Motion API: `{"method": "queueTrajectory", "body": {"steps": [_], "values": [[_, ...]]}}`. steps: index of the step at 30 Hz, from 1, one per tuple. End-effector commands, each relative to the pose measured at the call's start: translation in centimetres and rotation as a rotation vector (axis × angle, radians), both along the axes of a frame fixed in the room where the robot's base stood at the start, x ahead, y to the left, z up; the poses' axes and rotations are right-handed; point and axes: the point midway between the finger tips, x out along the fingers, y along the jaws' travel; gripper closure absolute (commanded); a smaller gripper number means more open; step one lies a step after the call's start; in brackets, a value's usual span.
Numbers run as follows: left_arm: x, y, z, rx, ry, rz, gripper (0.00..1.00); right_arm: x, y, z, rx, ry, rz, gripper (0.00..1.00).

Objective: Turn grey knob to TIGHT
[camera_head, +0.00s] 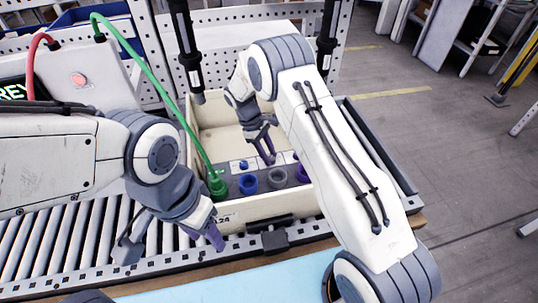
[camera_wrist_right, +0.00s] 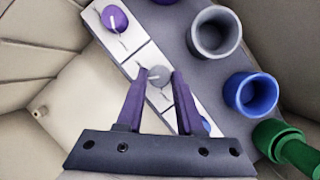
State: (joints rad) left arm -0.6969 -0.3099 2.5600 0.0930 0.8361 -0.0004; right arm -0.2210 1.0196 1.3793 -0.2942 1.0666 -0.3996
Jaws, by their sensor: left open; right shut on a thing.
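The grey knob (camera_wrist_right: 158,74) sits on a white label strip of the panel, between a purple knob (camera_wrist_right: 115,19) and a blue knob (camera_wrist_right: 205,125), which is partly hidden. My right gripper (camera_wrist_right: 161,76) has its purple fingers closed on both sides of the grey knob. The knob's lettering and exact pointer direction are too small to read. In the head view my right gripper (camera_head: 267,152) reaches down into the bin onto the panel and hides the grey knob. My left gripper (camera_head: 205,235) is open and empty, outside the bin's front left corner.
The panel lies in a beige bin (camera_head: 212,117) on a roller conveyor (camera_head: 62,243). It has a grey socket (camera_wrist_right: 215,32), a blue socket (camera_wrist_right: 250,92) and a green plug (camera_wrist_right: 283,143) with a green cable. A partly cut screen (camera_head: 15,91) reads "REY". Black hanging tools (camera_head: 187,50) stand behind.

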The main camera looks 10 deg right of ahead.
Motion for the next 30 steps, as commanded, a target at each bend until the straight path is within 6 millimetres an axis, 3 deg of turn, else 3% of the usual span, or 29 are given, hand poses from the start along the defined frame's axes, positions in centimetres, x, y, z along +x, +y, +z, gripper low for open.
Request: {"method": "queueTrajectory", "body": {"steps": [15,30], "values": [[0.0,0.0,-0.4,0.0,0.0,0.0,0.5,0.21,-0.24,0.03,-0.001,0.0,-0.338,1.0],[0.0,0.0,-0.44,0.0,0.0,0.0,0.5,0.25,-0.29,0.05,-0.001,-0.001,-0.401,1.0]]}}
